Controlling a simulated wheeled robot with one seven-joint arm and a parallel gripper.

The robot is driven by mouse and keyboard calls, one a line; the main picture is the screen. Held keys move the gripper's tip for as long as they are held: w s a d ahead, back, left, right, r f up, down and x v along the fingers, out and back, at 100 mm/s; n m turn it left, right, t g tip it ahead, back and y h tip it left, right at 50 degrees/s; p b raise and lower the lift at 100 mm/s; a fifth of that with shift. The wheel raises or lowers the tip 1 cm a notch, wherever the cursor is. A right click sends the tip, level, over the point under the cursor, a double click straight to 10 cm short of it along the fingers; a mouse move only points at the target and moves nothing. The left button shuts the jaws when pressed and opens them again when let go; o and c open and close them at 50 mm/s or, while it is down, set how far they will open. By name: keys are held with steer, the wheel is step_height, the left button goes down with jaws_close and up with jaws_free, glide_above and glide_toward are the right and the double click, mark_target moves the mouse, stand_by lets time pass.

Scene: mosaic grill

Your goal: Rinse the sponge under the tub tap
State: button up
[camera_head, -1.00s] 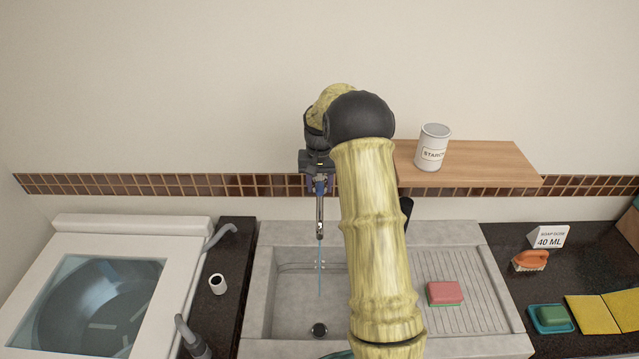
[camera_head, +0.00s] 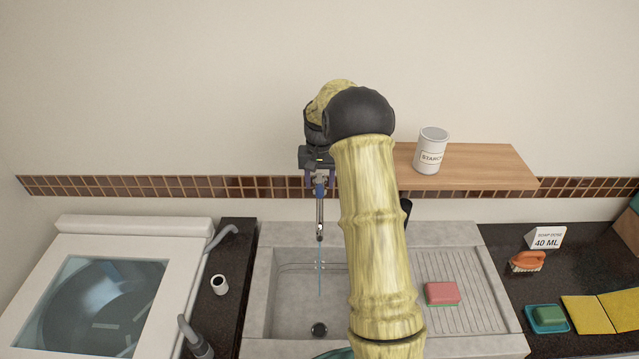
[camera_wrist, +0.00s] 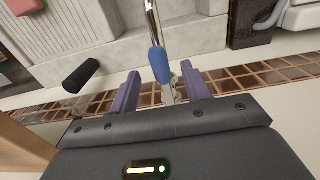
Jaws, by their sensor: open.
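The pink sponge (camera_head: 442,293) lies on the ribbed drainboard, right of the tub's basin. Its edge shows at the top left of the wrist view (camera_wrist: 24,5). The chrome tap (camera_head: 320,212) hangs over the basin, with a thin stream of water (camera_head: 320,272) falling from its spout. My gripper (camera_head: 320,180) is at the tap's blue part (camera_wrist: 160,64). In the wrist view its purple fingers (camera_wrist: 160,76) are open, one on each side of the blue part, with visible gaps. The gripper holds nothing. My arm hides part of the basin and drainboard.
A wooden shelf (camera_head: 490,166) with a starch can (camera_head: 431,150) is right of my arm. A washing machine (camera_head: 140,226) stands left. The right counter holds a brush (camera_head: 527,261), a green sponge (camera_head: 548,314) in a teal dish and yellow cloths (camera_head: 588,314).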

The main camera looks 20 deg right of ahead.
steer(key=shift+r+p, duration=1.45)
steer(key=shift+r, duration=0.75)
steer(key=shift+s+a+f+b, duration=0.15)
steer(key=shift+s+a+b, duration=0.15)
steer(key=shift+a+b, duration=0.05)
steer(key=s+a+f+n+t+b, duration=0.1)
steer(key=s+a, duration=0.5)
steer(key=s, duration=0.7)
steer(key=s+a+f+n+t+b, duration=0.1)
steer(key=s+a+f+n+b, duration=0.2)
steer(key=s, duration=1.1)
steer(key=a+f+b, duration=0.2)
steer(key=a+b, duration=0.1)
steer(key=b, duration=0.2)
steer(key=shift+a+n+t+b, duration=0.2)
steer(key=shift+n+t+b, duration=0.1)
steer(key=shift+s, duration=0.1)
